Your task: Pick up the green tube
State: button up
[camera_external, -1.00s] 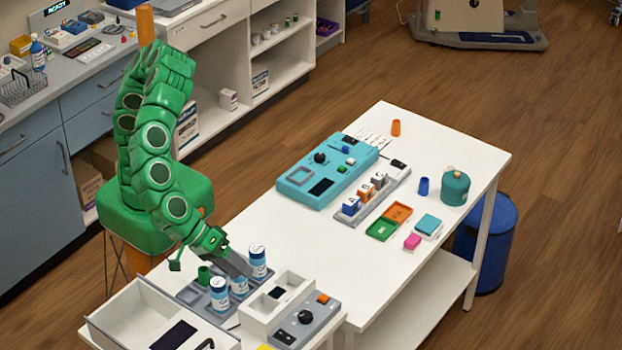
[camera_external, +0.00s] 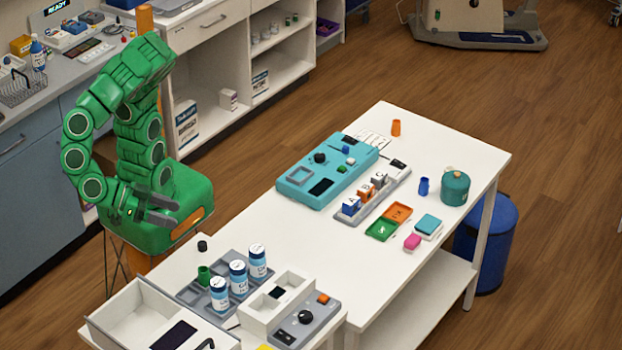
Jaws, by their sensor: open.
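The small green tube (camera_external: 204,275) stands upright in a grey compartment tray (camera_external: 190,296) at the near left end of the white table. Several white-and-blue labelled bottles (camera_external: 238,277) stand in the same tray to its right. My gripper (camera_external: 176,210) is open and empty. It is up and to the left of the tube, beside my green base, with its grey fingers pointing right. It is clear of the tray and touches nothing there.
A small black cap (camera_external: 202,246) lies just behind the tube. An open white drawer (camera_external: 125,318) is in front. A white divided box (camera_external: 262,312) and a grey control box (camera_external: 309,320) stand to the right.

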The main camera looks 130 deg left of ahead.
send_near(208, 271)
jog(key=shift+s+a+f+m, duration=0.1)
jog(key=shift+a+f+m, duration=0.25)
jog(key=shift+f, duration=0.2)
jog(key=shift+a+f, duration=0.15)
jog(key=shift+f, duration=0.15)
jog(key=shift+r+x, duration=0.2)
jog(key=shift+x, duration=3.6)
jog(key=c, duration=1)
jog(key=shift+r, duration=0.15)
jog(key=shift+c, duration=0.2)
